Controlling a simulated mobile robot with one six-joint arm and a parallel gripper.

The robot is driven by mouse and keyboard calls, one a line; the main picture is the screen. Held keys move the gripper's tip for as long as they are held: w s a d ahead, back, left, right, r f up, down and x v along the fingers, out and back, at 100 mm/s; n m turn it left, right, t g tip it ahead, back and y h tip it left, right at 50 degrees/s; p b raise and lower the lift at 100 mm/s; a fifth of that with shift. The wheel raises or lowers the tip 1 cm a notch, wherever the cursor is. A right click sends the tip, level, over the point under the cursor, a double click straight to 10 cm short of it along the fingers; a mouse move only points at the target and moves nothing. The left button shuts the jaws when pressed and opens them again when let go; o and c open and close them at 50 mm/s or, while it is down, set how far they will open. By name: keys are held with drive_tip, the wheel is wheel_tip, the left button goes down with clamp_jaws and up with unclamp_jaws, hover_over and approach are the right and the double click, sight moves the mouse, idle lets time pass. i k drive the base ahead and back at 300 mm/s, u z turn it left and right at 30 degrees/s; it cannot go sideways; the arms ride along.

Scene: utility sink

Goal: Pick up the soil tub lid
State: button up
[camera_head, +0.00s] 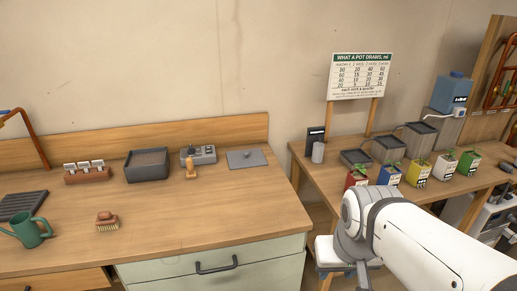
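A flat grey lid (259,159) with a small dark knob lies on the wooden counter, toward its right end near the low backboard. It looks like the soil tub lid. A dark grey rectangular tub (148,172) stands open to its left, apart from it, with brownish contents that look like soil. My white arm reaches in from the lower right, well to the right of the lid and in front of the side table.
A grey control box (199,154) and a small wooden-handled tool (190,170) sit between tub and lid. A green watering can (30,232) and brush (107,222) are at front left. The counter before the lid is clear. Potted seedlings (418,174) line the side table.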

sight(238, 159)
drive_tip(key=u, duration=0.15)
drive_tip(key=i, duration=0.9)
drive_tip(key=z, duration=0.05)
